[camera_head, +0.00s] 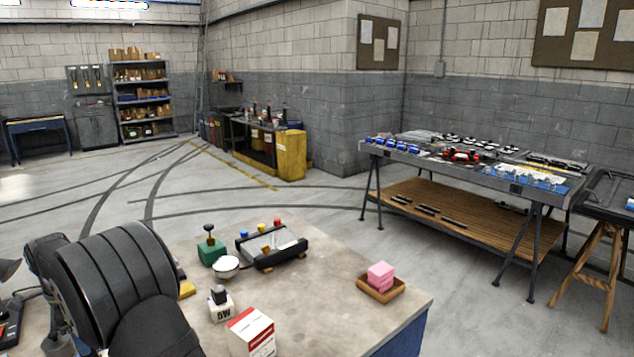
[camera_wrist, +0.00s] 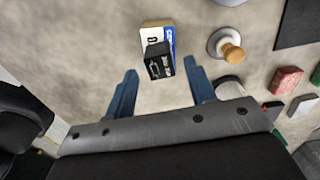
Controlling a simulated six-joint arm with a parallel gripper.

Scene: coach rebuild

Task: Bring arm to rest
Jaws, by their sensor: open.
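My gripper (camera_wrist: 160,66) shows in the wrist view as two blue fingers spread apart above the worktop, with nothing between them. A small black box (camera_wrist: 158,62) on a white and blue box (camera_wrist: 156,32) lies just beyond the fingertips. It appears apart from the fingers, though the depth is hard to judge. In the head view my dark arm fills the lower left, over the edge of the workbench (camera_head: 330,300). The fingers are hidden there.
On the bench stand a red and white box (camera_head: 251,333), a white bowl (camera_head: 226,267), a green block with a knob (camera_head: 211,250), a black tray (camera_head: 271,247) and a wooden tray (camera_head: 392,294) holding pink blocks (camera_head: 380,274). The bench's front middle is clear.

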